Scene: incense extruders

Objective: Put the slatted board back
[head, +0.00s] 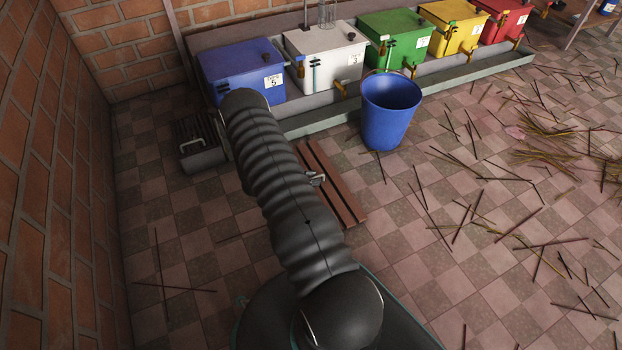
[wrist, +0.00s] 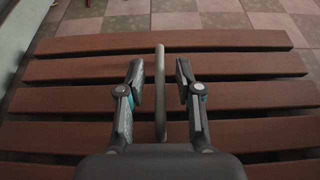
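The slatted board (head: 335,185) has reddish-brown slats and lies on the tiled floor, partly hidden behind my arm in the head view. A small grey handle (head: 317,180) shows on it there. In the wrist view the slats of the board (wrist: 75,72) run across the picture. The handle (wrist: 160,95) appears as a grey bar standing between my fingers. My gripper (wrist: 159,70) is open, with one finger on each side of the handle and a visible gap on both sides. In the head view my gripper is hidden behind my arm.
A blue bucket (head: 391,112) stands right of the board. Blue (head: 240,70), white (head: 326,57), green (head: 395,38), yellow (head: 453,25) and red boxes line the grey trough (head: 440,80). A low grey dark-barred unit (head: 204,150) is at left. Thin sticks litter the floor at right.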

